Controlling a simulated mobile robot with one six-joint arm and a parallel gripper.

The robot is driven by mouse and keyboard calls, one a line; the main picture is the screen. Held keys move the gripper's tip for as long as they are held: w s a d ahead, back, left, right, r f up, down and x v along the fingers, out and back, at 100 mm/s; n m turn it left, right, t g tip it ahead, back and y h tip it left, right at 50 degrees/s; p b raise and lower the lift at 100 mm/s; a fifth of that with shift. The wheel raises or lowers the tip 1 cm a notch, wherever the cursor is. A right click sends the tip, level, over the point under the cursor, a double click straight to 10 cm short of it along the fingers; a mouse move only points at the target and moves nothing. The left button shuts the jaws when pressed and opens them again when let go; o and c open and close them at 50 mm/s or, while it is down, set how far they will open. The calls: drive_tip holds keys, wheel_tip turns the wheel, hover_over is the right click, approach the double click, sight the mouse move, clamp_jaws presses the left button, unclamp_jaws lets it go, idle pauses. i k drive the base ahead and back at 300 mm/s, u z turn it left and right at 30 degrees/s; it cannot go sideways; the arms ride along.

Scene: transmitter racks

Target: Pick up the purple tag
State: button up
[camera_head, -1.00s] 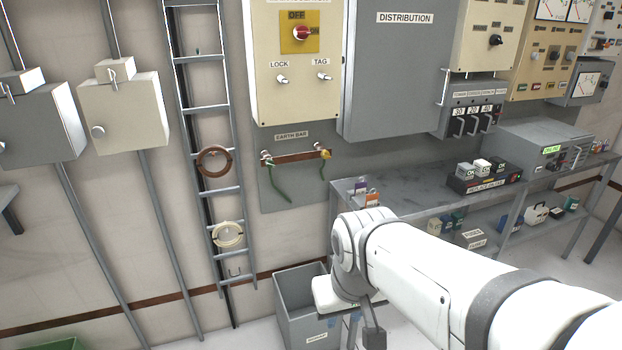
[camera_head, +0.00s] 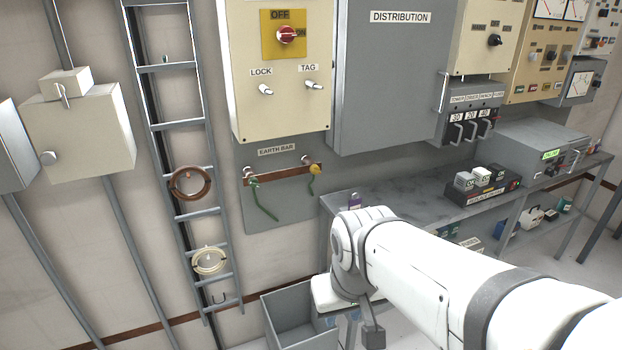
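The purple tag (camera_head: 354,199) is small and stands near the left end of the grey bench top, just above my arm's elbow in the picture. Its lower part is close to the arm's outline. My arm reaches in from the lower right and bends down in front of the bench. A dark grey part at its end, seemingly my gripper (camera_head: 373,337), hangs low near the bottom edge, below and apart from the tag. I cannot make out its fingers or whether it holds anything.
The grey bench (camera_head: 415,190) carries a block rack (camera_head: 483,188) and a grey unit (camera_head: 530,147). A grey bin (camera_head: 290,325) stands on the floor left of my arm. The earth bar (camera_head: 280,175) and distribution cabinet (camera_head: 390,80) are on the wall behind.

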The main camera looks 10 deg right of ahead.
sight(354, 204)
drive_tip(key=i, duration=1)
drive_tip(key=u, duration=0.05)
